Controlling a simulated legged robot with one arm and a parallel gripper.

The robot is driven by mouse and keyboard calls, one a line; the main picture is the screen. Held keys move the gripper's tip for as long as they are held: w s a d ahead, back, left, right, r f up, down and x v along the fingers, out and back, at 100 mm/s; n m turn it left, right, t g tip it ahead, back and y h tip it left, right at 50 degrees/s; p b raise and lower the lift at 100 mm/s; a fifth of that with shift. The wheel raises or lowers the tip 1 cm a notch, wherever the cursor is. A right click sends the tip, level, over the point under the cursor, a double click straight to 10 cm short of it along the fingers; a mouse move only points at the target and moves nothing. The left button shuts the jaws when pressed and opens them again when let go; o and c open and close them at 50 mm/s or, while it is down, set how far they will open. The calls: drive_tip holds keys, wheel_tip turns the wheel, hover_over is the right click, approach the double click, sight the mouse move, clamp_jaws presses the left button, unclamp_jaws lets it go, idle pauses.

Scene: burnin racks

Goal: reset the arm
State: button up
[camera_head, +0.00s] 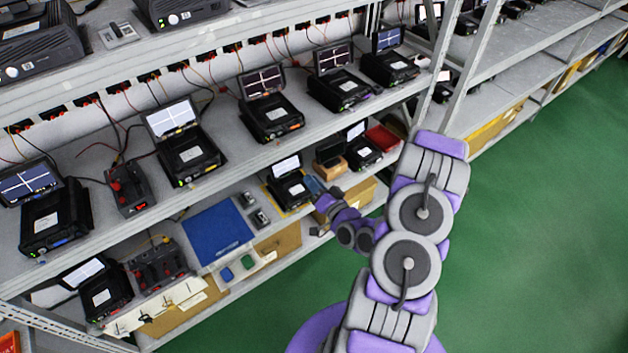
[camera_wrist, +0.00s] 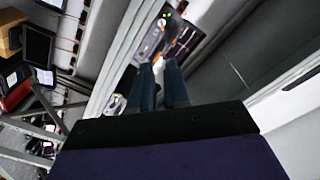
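My arm, purple and grey, rises in the lower middle of the head view and bends toward the rack. My gripper (camera_head: 316,188) is at the lower shelf, close to the right side of a small black device (camera_head: 290,188) with a lit screen. I cannot tell whether it touches that device. In the wrist view, the two blue-grey fingers of my gripper (camera_wrist: 160,66) stand a little apart with a narrow gap. A dark device with a small green light (camera_wrist: 152,45) lies beyond the fingertips.
The upper shelf (camera_head: 225,150) holds a row of black devices with raised screens and loose cables. The lower shelf holds a blue mat (camera_head: 219,232), a red box (camera_head: 383,138) and cardboard boxes. Metal posts (camera_head: 440,75) stand behind my arm. The green floor (camera_head: 540,220) at right is clear.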

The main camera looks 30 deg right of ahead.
idle(0.4)
drive_tip(key=w+a+f+n+g+y+b, duration=0.2)
drive_tip(key=a+f+n+g+b, duration=0.1)
drive_tip(key=f+n+g+b, duration=0.25)
drive_tip(key=s+a+r+n+g+b, duration=0.1)
drive_tip(key=s+a+r+g, duration=0.3)
drive_tip(key=s, duration=0.7)
drive_tip(key=s+a+r+n+g+h+b, duration=0.1)
drive_tip(key=s+a+r+g+b, duration=0.3)
drive_tip(key=s+a, duration=0.3)
drive_tip(key=s+a+r+n+g+h+b, duration=0.1)
drive_tip(key=s+a+r+g+b, duration=0.2)
drive_tip(key=s, duration=1.3)
drive_tip(key=a+r+g, duration=0.2)
drive_tip(key=a+g, duration=0.1)
drive_tip(key=shift+a+n, duration=0.2)
drive_tip(key=shift+n, duration=0.15)
drive_tip(key=shift+o, duration=0.2)
